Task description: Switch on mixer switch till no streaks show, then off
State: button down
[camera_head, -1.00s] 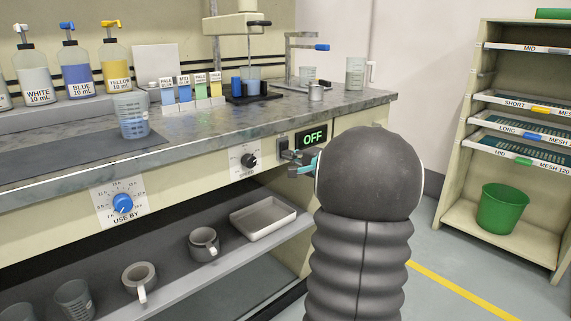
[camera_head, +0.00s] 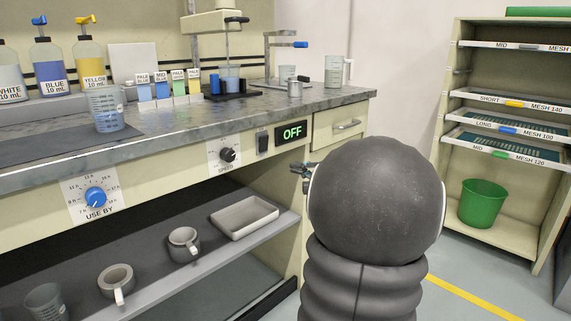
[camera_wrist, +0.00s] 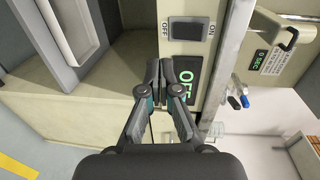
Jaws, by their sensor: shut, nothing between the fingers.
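The mixer switch (camera_head: 263,143) is a dark rocker on the bench front, beside a display (camera_head: 292,134) reading OFF in green. In the wrist view the switch (camera_wrist: 186,28) lies between OFF and ON labels, and the display (camera_wrist: 190,92) is partly covered by my fingers. My gripper (camera_wrist: 167,66) is shut and empty, its tips apart from the switch. In the head view my gripper (camera_head: 304,170) shows only in part, below and right of the switch; my arm hides the rest. The mixer (camera_head: 216,22) stands over a beaker (camera_head: 230,78) of blue liquid; streaks cannot be made out.
A speed knob (camera_head: 227,155) sits left of the switch and a blue use-by dial (camera_head: 96,197) further left. A drawer (camera_head: 338,127) with a handle is to the right. Cups and a tray (camera_head: 244,217) stand on the lower shelf. A rack with a green bin (camera_head: 483,203) stands at right.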

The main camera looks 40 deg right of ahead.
jog(key=shift+s+f, duration=0.2)
jog(key=shift+s, duration=0.9)
jog(key=s+a+f+n+g+y+p, duration=0.15)
jog(key=a+n+g, duration=0.25)
jog(key=a, duration=1.1)
jog(key=a+f+n+g+y, duration=0.2)
jog(key=a+n+g+y, duration=0.15)
jog(key=a, duration=1.15)
jog(key=s+a+f+n+g+h+p, duration=0.1)
jog(key=s+a+n+h, duration=0.2)
jog(key=s, duration=0.4)
jog(key=s+a+f+n+g+h+p, duration=0.1)
jog(key=s+a+f+n+g+h, duration=0.1)
jog(key=s+a+n, duration=0.3)
jog(key=s+n, duration=0.2)
jog(key=s, duration=0.1)
jog(key=shift+s+a+f+h, duration=0.2)
jog(key=shift+a+f+h, duration=0.05)
jog(key=shift+h, duration=0.15)
